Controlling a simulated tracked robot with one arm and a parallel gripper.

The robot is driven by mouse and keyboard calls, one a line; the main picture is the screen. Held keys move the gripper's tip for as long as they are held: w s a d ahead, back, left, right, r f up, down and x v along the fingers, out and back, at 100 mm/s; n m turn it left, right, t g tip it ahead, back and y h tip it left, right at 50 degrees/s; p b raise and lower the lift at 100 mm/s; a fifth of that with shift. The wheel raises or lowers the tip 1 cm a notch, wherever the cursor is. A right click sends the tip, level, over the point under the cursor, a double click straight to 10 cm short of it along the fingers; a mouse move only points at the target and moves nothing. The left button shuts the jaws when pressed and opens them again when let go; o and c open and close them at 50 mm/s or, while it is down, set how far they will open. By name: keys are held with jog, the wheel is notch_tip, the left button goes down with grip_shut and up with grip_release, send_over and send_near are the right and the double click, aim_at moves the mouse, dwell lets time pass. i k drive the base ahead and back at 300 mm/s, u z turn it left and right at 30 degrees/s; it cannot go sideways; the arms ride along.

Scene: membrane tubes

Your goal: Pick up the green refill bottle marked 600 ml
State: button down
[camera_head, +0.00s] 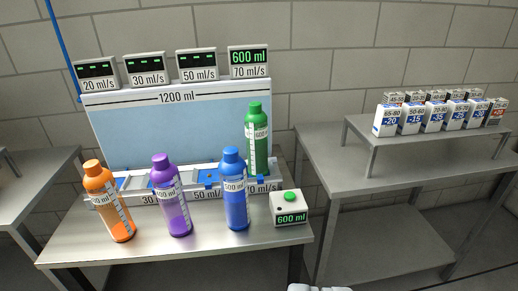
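The green bottle (257,150) stands upright at the right end of the tank rig, on the position labelled 70 ml/s. Its label seems to read 600 ml, though the print is small. The display above it (249,57) shows 600 ml in green. A pale piece at the bottom edge, probably the tip of my gripper (319,288), barely shows. It is well below and in front of the green bottle and apart from it. Its fingers cannot be made out.
An orange bottle (108,205), a purple bottle (171,200) and a blue bottle (235,195) stand in front of the rig. A white box (289,208) with a green button reads 600 ml. Several small cartons (412,118) stand on a raised shelf at right.

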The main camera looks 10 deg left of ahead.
aim_at(256, 125)
jog(key=u, duration=0.65)
jog(key=i, duration=1.75)
jog(key=z, duration=0.25)
